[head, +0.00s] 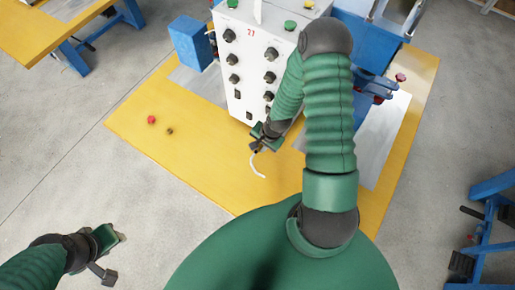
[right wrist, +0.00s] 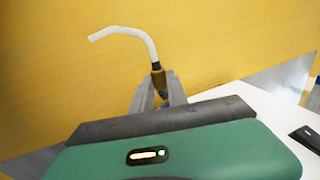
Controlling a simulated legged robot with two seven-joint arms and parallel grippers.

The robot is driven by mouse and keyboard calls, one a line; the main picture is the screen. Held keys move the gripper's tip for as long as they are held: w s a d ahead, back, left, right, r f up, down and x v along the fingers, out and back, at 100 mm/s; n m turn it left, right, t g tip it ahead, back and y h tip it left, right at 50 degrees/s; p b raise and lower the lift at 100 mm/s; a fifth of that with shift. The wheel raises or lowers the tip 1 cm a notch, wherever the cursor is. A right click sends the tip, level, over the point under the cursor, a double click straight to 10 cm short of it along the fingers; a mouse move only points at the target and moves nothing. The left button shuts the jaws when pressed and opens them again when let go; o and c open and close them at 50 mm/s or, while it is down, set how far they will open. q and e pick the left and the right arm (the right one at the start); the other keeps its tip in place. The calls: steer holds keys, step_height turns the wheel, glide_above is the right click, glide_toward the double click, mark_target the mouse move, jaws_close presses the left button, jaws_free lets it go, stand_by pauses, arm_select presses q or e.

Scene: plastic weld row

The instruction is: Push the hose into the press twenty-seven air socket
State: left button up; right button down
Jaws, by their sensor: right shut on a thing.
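A short, curved white hose (head: 257,166) with a brass-coloured end fitting (right wrist: 158,78) is in my right gripper (head: 263,143). In the right wrist view, my right gripper (right wrist: 159,96) is shut on the fitting, and the white hose (right wrist: 128,33) sticks out beyond the fingers and bends left. The white press cabinet (head: 247,70), marked 27, stands just behind this gripper in the head view. I cannot make out its air socket. My left gripper (head: 110,257) is at the lower left, away from the press; its finger opening is unclear.
A blue box (head: 190,42) is left of the cabinet. Blue machine parts (head: 375,85) are to its right.

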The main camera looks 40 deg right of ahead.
steer(key=shift+a+r, duration=0.15)
steer(key=shift+r, duration=0.1)
arm_select(q)
steer(key=shift+a+r, duration=0.15)
steer(key=shift+a, duration=0.25)
steer(key=shift+d, duration=0.1)
steer(key=shift+d, duration=0.3)
arm_select(e)
steer(key=shift+d+f, duration=0.15)
steer(key=shift+d, duration=0.2)
arm_select(q)
steer(key=shift+a+r+p, duration=0.15)
steer(key=shift+a+p, duration=0.15)
steer(key=shift+p, duration=0.05)
arm_select(e)
steer(key=shift+w+d, duration=0.1)
arm_select(q)
steer(key=shift+d, duration=0.2)
arm_select(e)
steer(key=shift+d, duration=0.2)
arm_select(q)
steer(key=shift+r, duration=0.15)
arm_select(e)
steer(key=shift+w+d, duration=0.15)
steer(key=shift+d, duration=0.35)
steer(key=c, duration=1.2)
jaws_free()
